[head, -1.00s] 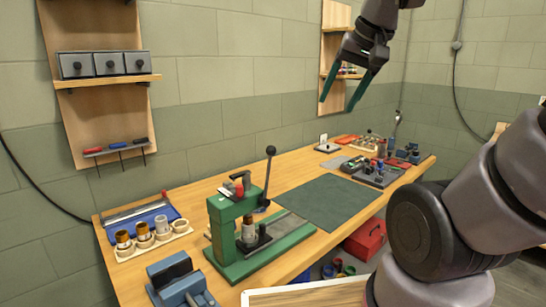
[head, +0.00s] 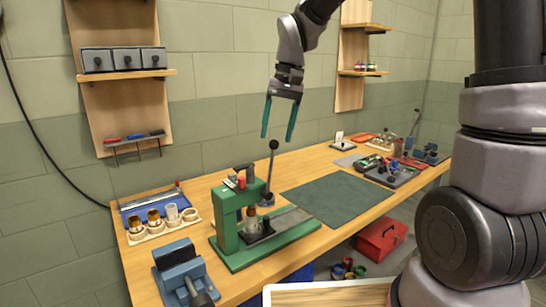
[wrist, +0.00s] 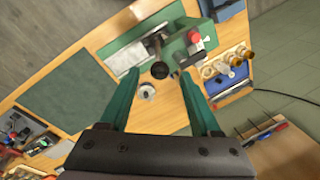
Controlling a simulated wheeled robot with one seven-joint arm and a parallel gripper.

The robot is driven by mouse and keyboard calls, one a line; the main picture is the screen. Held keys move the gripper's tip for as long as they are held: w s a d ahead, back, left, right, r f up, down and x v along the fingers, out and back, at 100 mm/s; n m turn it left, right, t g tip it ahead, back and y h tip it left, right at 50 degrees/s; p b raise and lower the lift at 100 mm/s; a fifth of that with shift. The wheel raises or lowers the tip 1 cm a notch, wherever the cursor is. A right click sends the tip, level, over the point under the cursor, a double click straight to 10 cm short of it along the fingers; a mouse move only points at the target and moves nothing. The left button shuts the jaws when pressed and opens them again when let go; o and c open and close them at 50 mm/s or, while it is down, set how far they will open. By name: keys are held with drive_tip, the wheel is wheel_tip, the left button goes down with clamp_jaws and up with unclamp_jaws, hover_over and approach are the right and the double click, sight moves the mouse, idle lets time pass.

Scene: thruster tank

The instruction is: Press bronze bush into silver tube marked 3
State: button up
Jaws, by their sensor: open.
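My gripper (head: 279,138) is open and empty, held in the air above the bench behind the green press (head: 225,215). In the wrist view its fingers (wrist: 165,88) frame a pale ring-topped piece (wrist: 147,91) below, apart from them; I cannot tell if it is a tube. A small brownish cylindrical piece (head: 252,216) stands under the press ram. The wooden rack (head: 157,235) at the left holds two bronze-topped pieces (head: 153,216) and a pale silver tube (head: 171,211). No number is legible, so I cannot tell which is tube 3.
The press lever (head: 273,160) stands upright below my gripper. A blue vise (head: 178,265) is at the front left. A dark green mat (head: 335,203) lies clear to the right of the press. Wall shelves (head: 125,72) hang at the left. Tools (head: 390,172) crowd the far right end.

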sight(273, 150)
drive_tip(key=f, duration=0.3)
drive_tip(key=a+f, duration=0.1)
drive_tip(key=f, duration=0.3)
drive_tip(key=shift+a+f, duration=0.15)
drive_tip(key=shift+a, duration=0.05)
clamp_jaws()
drive_tip(key=shift+w, duration=0.1)
idle(1.0)
